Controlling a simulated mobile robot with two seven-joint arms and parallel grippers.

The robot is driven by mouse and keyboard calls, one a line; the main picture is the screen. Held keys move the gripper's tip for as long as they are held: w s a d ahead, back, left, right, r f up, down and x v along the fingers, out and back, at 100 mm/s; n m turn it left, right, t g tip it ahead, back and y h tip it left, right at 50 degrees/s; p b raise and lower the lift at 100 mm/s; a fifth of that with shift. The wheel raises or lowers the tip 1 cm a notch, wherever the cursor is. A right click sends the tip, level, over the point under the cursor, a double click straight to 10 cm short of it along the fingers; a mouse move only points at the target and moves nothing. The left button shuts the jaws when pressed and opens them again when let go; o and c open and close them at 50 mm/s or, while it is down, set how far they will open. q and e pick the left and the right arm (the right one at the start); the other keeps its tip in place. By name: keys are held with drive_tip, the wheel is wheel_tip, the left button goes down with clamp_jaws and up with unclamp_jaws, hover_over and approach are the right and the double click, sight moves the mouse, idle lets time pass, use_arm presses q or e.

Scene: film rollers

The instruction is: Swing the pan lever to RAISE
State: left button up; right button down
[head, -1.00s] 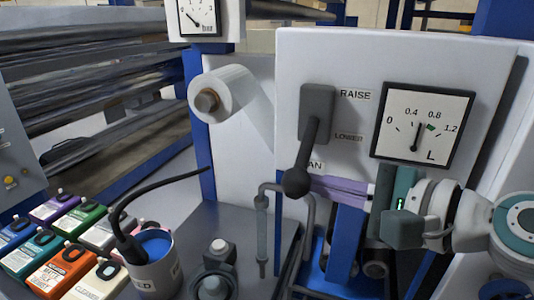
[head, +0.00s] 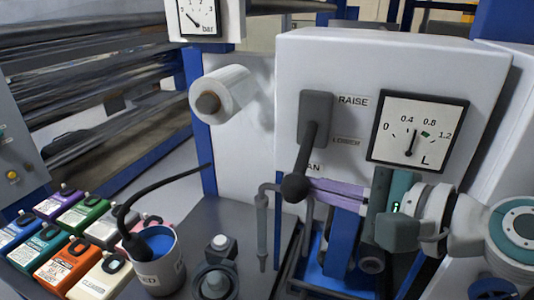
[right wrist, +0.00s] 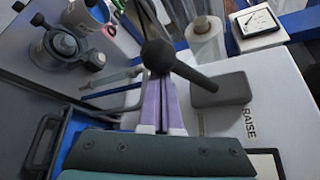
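The pan lever (head: 306,155) is a dark grey arm with a round knob (head: 295,187), hanging down and slightly left from its grey block (head: 316,118) on the white panel. The RAISE label (head: 353,101) is beside the block, with LOWER (head: 346,142) below it. My right gripper (head: 314,188) has purple fingers that point left, with their tips at the knob's right side. In the right wrist view, the fingers (right wrist: 162,85) lie close together and the knob (right wrist: 158,55) covers their tips. Contact cannot be told. My left gripper is out of view.
A litre gauge (head: 420,130) sits right of the lever. A film roll (head: 222,93) sticks out left of the panel. A pot of blue ink (head: 157,260) and several coloured cans (head: 65,258) stand at lower left.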

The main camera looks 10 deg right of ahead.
wheel_tip(320, 180, up, 9)
drive_tip(key=m+g+y+p, duration=0.1)
drive_tip(key=m+g+p, duration=0.3)
drive_tip(key=p, duration=1.2)
drive_tip(key=shift+s+a+m+y, duration=0.3)
drive_tip(key=shift+s+a+m, duration=0.1)
drive_tip(key=shift+m, duration=0.2)
drive_tip(key=shift+d, duration=0.1)
